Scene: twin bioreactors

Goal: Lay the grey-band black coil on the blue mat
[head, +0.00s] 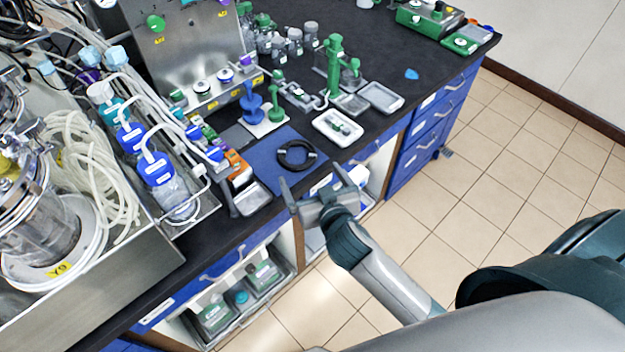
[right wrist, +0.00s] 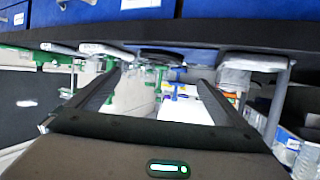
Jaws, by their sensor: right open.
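A black coil (head: 296,155) lies flat on the blue mat (head: 262,157) near the bench's front edge, towards the mat's right part. The colour of its band is too small to tell. In the right wrist view, a dark low shape at the bench edge looks like the coil (right wrist: 160,56). My right gripper (head: 312,182) is open and empty, just in front of the bench edge and apart from the coil. Its two fingers also show spread in the right wrist view (right wrist: 157,82). My left gripper is not in view.
A white tray (head: 337,128) stands right of the mat and a small metal tray (head: 251,199) on its left. A blue stand (head: 252,103) is behind it. Tubing and bottles (head: 165,175) crowd the left. The dark bench top at the back right is mostly clear.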

